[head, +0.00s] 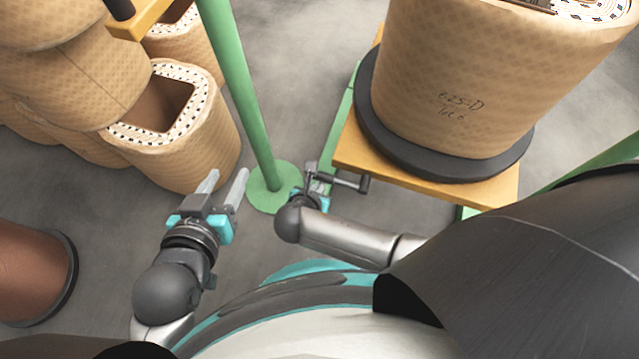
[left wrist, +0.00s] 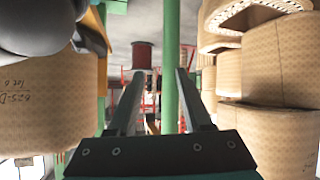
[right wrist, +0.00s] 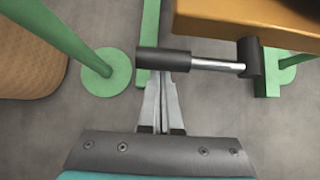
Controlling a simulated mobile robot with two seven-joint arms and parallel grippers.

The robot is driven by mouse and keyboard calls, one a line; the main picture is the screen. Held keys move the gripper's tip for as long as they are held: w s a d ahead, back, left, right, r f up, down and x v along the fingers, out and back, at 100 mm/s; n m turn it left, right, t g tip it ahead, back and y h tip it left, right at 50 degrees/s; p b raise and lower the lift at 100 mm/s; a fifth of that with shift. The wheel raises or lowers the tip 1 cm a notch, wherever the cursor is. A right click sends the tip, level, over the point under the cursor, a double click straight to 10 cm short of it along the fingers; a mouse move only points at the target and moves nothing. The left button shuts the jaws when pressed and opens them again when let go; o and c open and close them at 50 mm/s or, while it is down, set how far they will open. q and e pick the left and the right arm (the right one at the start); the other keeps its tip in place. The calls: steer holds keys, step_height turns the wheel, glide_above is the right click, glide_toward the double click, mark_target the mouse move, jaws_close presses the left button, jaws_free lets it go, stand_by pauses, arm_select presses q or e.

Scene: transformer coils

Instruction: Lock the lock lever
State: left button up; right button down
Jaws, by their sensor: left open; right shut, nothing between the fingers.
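The lock lever (right wrist: 205,63) is a metal rod with a dark grip at its left end and a dark block at its right end, by the edge of the yellow platform. It also shows in the head view (head: 345,182), beside my right gripper. My right gripper (right wrist: 161,78) is shut with nothing in it; its fingertips are at the dark grip end, and I cannot tell whether they touch it. It also shows in the head view (head: 313,170). My left gripper (head: 228,176) is open and empty, left of the green post. Its fingers also show in the left wrist view (left wrist: 160,75).
A green post (head: 240,90) on a round base stands between my grippers. A large wrapped coil (head: 450,90) sits on a black disc on the yellow platform (head: 420,180). More wrapped coils (head: 190,135) stand at left. A brown cylinder (head: 30,255) is at lower left.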

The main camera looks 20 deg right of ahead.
steer(key=shift+d+r, duration=0.1)
steer(key=shift+r, duration=0.25)
stand_by(0.3)
